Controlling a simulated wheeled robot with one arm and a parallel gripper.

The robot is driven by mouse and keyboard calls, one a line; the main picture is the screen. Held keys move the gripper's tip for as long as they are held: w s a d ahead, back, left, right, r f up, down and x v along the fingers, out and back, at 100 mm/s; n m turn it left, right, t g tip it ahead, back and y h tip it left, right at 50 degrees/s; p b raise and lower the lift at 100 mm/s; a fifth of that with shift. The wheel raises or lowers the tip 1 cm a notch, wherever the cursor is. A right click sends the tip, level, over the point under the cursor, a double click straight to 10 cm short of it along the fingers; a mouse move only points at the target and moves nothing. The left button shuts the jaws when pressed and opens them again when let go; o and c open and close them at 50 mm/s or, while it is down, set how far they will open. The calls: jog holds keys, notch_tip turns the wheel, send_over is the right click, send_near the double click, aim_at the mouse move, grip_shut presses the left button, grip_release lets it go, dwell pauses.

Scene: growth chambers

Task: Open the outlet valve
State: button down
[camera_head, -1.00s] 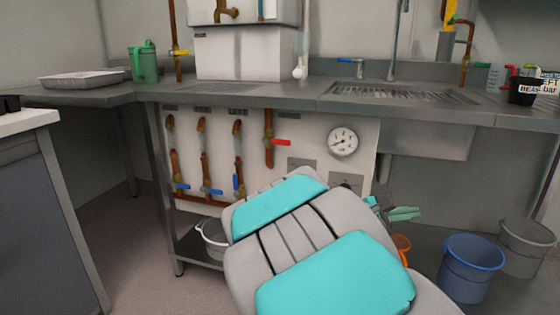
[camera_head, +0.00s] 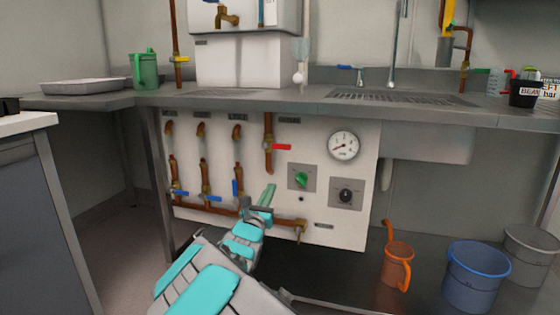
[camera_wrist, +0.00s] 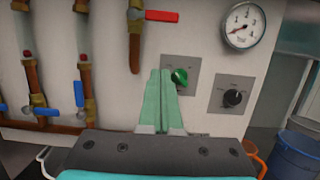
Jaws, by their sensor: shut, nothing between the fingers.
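A white valve panel (camera_head: 340,215) under the bench carries several valves; I cannot read which label marks the outlet. A red lever (camera_head: 281,147) lies across its vertical copper pipe. Two blue levers, the left one (camera_head: 180,194) and middle one (camera_head: 212,198), stick out sideways; the third blue lever (camera_head: 236,187) points along its pipe. A green knob (camera_head: 301,179) is on a grey plate, left of a black knob (camera_head: 346,194). My gripper (camera_head: 269,188) is shut and empty, its green fingers upright. In the wrist view the fingertips (camera_wrist: 160,72) are just left of the green knob (camera_wrist: 179,76); contact is unclear.
A round gauge (camera_head: 344,145) is above the black knob. A copper pipe (camera_head: 290,222) crosses the panel's bottom. An orange jug (camera_head: 397,265) and blue bucket (camera_head: 470,275) stand at lower right. The bench top (camera_head: 300,103) overhangs the panel.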

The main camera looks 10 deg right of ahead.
aim_at(276, 146)
jog(key=w+d+r, duration=0.4)
jog(key=w+r, duration=0.2)
jog(key=w, duration=0.3)
jog(key=shift+r, duration=0.2)
dwell(0.5)
jog(key=shift+r+p, duration=0.15)
jog(key=shift+p, duration=0.15)
jog(key=shift+n+p, duration=0.45)
jog(key=shift+n, duration=0.25)
